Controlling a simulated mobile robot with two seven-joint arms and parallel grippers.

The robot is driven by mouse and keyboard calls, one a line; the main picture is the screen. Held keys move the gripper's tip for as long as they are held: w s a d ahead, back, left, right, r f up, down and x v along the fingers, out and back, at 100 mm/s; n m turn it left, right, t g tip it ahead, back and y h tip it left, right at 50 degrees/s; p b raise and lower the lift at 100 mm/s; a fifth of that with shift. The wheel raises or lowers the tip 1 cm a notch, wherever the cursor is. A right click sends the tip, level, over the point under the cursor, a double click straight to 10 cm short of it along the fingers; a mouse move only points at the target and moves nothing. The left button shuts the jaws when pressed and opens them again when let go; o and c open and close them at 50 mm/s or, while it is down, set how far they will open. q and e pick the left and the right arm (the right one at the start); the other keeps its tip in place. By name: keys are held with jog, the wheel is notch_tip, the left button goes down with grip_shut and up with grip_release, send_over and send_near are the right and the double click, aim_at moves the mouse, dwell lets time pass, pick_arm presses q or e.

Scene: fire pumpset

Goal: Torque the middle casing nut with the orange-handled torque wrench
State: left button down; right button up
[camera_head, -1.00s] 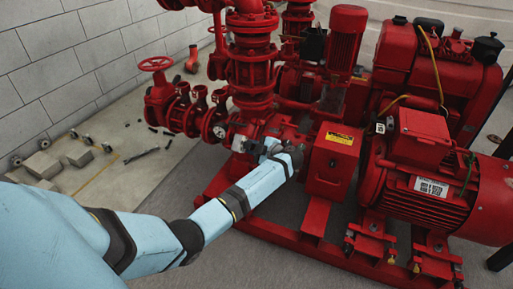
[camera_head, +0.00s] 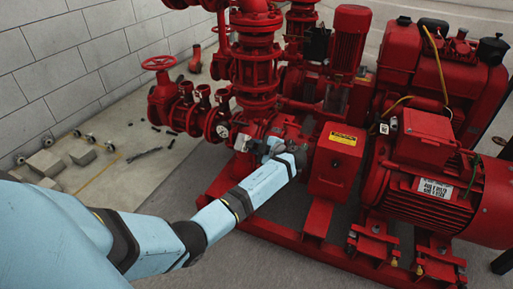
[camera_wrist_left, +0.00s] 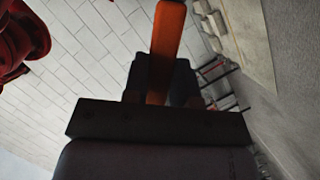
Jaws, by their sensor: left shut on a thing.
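In the head view my left gripper (camera_head: 272,148) is close in front of the red pump casing (camera_head: 256,128), left of the red guard box. The wrench head and its contact with any nut cannot be made out. The middle casing nut is too small or hidden behind my gripper. My right gripper is not in view.
The red guard box (camera_head: 337,160) and large motor (camera_head: 447,190) stand right of my gripper. A valve with a red handwheel (camera_head: 158,63) is at left. Blocks (camera_head: 44,162) and small parts lie on the floor by the wall. The red base frame (camera_head: 300,238) runs below.

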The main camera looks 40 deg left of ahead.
pick_arm(q)
jog(key=shift+s+a+r, duration=0.1)
jog(key=shift+s+a, duration=0.05)
jog(key=shift+a, duration=0.5)
jog(key=shift+s+a, duration=0.1)
jog(key=shift+a, duration=0.55)
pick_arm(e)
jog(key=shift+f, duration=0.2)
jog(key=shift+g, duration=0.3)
pick_arm(q)
jog(key=w+a+r+m+g+h+b, duration=0.1)
jog(key=w+r+m+b, duration=0.4)
jog(key=w, duration=0.6)
jog(key=shift+w+a+r+g+h+b, duration=0.35)
jog(key=shift+a+r+g+b, duration=0.3)
jog(key=shift+a+g+b, duration=0.3)
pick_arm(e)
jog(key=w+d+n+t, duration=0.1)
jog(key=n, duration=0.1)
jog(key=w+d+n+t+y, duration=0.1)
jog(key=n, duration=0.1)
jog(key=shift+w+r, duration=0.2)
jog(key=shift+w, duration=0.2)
pick_arm(q)
jog(key=shift+s+d, duration=0.1)
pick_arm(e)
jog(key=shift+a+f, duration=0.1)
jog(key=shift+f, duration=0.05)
